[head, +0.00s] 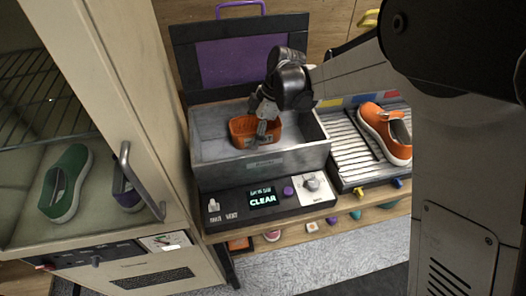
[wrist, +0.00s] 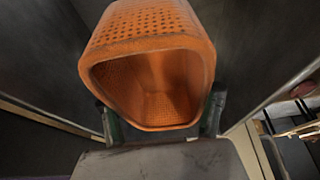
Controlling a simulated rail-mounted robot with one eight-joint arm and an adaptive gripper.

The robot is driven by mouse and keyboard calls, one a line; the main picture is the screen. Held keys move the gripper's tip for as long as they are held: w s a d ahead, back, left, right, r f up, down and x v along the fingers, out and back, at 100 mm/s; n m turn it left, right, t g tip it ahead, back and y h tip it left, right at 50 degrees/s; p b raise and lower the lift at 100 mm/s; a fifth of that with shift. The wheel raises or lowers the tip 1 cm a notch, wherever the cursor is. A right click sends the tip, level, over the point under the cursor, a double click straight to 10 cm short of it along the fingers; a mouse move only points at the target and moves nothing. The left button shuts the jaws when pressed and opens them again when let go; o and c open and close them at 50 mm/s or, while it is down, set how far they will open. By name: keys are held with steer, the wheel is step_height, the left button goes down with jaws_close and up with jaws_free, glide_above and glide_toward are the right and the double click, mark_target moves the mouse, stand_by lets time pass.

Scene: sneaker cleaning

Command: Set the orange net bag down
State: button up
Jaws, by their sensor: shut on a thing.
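The orange net bag (head: 243,128) looks like a small open-topped orange basket with a perforated wall. It is inside the grey open-topped box (head: 205,177) with the raised dark and purple lid. My gripper (head: 264,121) reaches down into this box and is shut on the bag. In the wrist view the bag (wrist: 150,35) fills the upper middle, its opening facing the camera and looking empty. I cannot tell whether the bag touches the box floor.
Right of the box, an orange sneaker (head: 388,135) sits on a ribbed rack (head: 350,150). A control panel below shows "CLEAR" (head: 263,199). At left, a cabinet with a handle (head: 135,178) holds a green sneaker (head: 66,183).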

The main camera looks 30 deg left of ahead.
steer(key=shift+f+p, duration=0.35)
steer(key=shift+f, duration=3.55)
steer(key=shift+f, duration=0.2)
steer(key=o, duration=1.3)
steer(key=shift+r, duration=0.1)
steer(key=shift+o, duration=0.2)
steer(key=shift+r, duration=0.1)
steer(key=b+v, duration=0.1)
steer(key=v, duration=1.1)
steer(key=shift+a, duration=0.15)
steer(key=shift+r, duration=0.1)
